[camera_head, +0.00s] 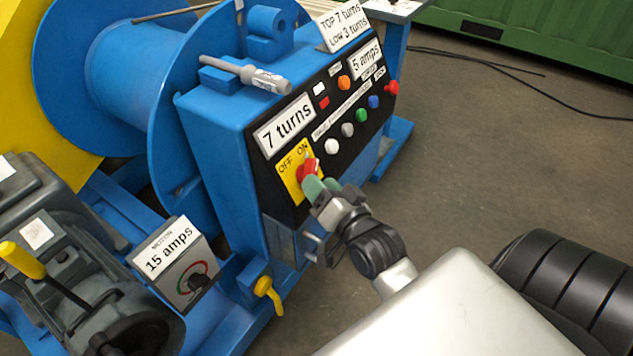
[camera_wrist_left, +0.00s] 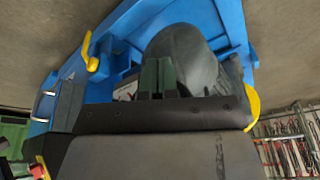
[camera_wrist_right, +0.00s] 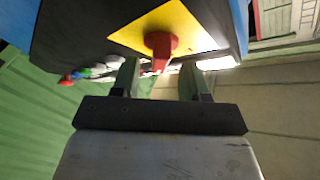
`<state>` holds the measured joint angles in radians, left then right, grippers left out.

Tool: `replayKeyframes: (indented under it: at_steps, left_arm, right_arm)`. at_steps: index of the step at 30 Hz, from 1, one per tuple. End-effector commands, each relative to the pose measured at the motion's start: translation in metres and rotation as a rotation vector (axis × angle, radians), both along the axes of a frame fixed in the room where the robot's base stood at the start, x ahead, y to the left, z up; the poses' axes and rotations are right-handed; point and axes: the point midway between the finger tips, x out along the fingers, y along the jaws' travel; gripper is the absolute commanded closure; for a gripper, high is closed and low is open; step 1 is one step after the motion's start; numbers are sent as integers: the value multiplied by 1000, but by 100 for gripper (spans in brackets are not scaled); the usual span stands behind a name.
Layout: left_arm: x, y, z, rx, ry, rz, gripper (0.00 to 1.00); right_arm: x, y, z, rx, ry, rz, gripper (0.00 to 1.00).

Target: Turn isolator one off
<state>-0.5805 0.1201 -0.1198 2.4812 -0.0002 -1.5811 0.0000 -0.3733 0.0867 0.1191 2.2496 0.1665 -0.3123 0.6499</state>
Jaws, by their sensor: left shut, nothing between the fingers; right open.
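A red rotary knob (camera_head: 308,167) sits on a yellow plate (camera_head: 289,173) marked OFF and ON, on the black front panel of a blue cabinet. No label reading "isolator one" is legible. My right gripper (camera_head: 320,184) is at the knob, its green fingertips close in front of it. In the right wrist view, my right gripper (camera_wrist_right: 158,77) is open, and the knob (camera_wrist_right: 160,44) shows ahead between the fingers, its handle pointing down the picture. I cannot tell if they touch. My left gripper (camera_wrist_left: 158,76) is shut and empty in the left wrist view.
Coloured buttons and a "7 turns" display (camera_head: 286,126) are above the plate. A motor box (camera_head: 176,263) with a black dial and a yellow lever (camera_head: 268,290) are lower left.

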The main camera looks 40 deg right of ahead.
Motion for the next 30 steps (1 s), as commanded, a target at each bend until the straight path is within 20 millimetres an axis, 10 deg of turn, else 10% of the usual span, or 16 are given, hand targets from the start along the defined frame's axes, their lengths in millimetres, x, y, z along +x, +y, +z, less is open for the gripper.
replayKeyframes:
  at_steps: [14,24,30]
  left_arm:
    - [0,0,-2,0,-1,0,100]
    - [0,0,-3,0,0,0,100]
    - [0,0,-2,0,0,0,100]
  right_arm:
    - [18,0,0,0,1,0,55]
    - [18,0,0,0,1,0,100]
    - [18,-1,-1,-9,-1,5,100]
